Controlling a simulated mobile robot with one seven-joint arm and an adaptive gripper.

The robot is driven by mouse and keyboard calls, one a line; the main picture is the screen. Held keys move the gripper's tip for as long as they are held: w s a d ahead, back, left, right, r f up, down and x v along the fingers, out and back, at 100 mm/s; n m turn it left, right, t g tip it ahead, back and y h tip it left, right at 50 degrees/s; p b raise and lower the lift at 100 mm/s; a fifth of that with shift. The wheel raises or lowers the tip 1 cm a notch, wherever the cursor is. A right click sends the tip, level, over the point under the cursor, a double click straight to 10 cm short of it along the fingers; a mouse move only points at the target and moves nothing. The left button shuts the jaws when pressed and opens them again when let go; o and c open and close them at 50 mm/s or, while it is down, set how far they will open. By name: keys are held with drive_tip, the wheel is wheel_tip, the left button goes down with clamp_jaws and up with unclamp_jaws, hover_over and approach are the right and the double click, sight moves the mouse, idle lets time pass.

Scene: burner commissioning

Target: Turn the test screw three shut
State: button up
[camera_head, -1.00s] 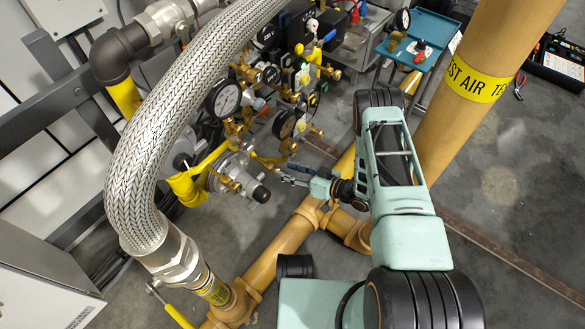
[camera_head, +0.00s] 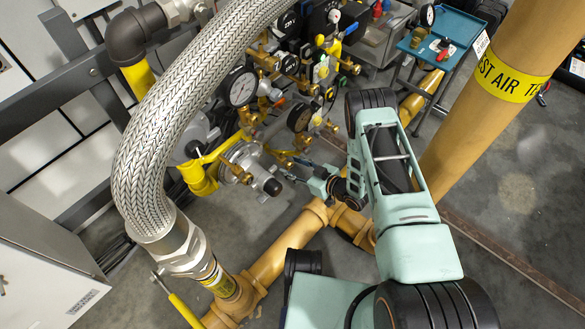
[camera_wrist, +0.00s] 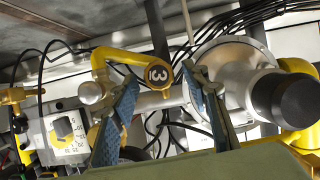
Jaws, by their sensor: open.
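I cannot clearly make out the test screw itself. My gripper (camera_wrist: 160,78) is open and empty, its two blue-grey fingers to either side of the tag. In the head view my gripper (camera_head: 294,176) is small beside the regulator (camera_head: 245,162) and partly blends into the brass fittings.
A thick braided hose (camera_head: 160,140) arches at the left. A pressure gauge (camera_head: 240,86) and crowded valves stand beside it. Ochre pipes (camera_head: 275,255) run below my arm, and a tall ochre pipe (camera_head: 490,110) stands at right. A teal tray (camera_head: 440,50) is behind.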

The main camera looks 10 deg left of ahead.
drive_tip(key=shift+w+a, duration=0.1)
drive_tip(key=shift+a, duration=0.1)
drive_tip(key=c, duration=1.2)
drive_tip(key=shift+o, duration=0.2)
